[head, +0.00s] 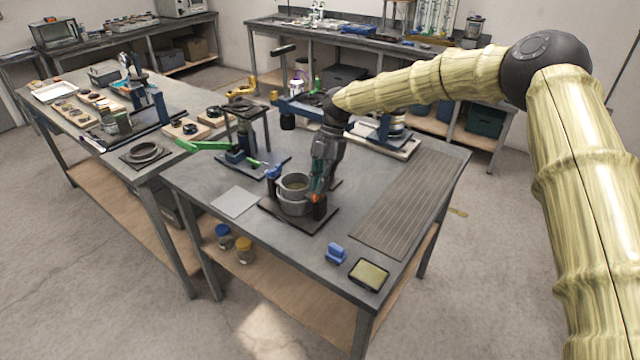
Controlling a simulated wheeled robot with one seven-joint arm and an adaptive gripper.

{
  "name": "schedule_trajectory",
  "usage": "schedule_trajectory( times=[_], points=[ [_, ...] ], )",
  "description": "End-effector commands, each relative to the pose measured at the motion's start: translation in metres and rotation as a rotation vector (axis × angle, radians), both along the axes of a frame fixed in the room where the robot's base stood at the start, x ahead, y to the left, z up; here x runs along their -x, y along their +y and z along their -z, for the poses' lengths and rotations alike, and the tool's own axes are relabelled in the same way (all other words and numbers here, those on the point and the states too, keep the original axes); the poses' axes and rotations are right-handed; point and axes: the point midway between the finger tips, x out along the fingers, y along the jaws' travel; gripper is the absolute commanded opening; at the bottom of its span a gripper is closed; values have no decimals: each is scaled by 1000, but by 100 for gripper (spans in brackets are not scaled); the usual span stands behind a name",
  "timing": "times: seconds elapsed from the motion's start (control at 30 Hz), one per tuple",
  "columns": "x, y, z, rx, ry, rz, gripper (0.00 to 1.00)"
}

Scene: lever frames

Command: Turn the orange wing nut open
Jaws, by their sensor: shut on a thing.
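The orange wing nut (315,198) shows as a small orange spot at the right side of a round grey metal pot (293,189). The pot stands on a dark base plate (284,224) on the workbench, beside a short black block. My gripper (317,190) points down at the right rim of the pot and is shut on the wing nut. My fingers hide most of the nut, so I cannot tell how far it is turned. A blue part (273,172) shows at the pot's left side.
A stand with a green handle (205,146) is behind the pot to the left. A grey sheet (235,202) lies to its left. A slatted mat (408,203) covers the bench's right side. A blue block (336,253) and a framed pad (369,274) lie near the front edge.

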Motion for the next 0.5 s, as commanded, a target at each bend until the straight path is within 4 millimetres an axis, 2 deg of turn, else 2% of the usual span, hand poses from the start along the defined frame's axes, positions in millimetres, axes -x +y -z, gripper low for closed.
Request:
schedule_trajectory(
  times=[0.07, 0.1, 0.2, 0.5],
  points=[
    [3, 0, 5, 3, 8, -5, 0],
    [3, 0, 5, 3, 8, -5, 15],
    [3, 0, 5, 2, 8, -4, 32],
    [1, 0, 2, 1, 3, -1, 32]
  ],
)
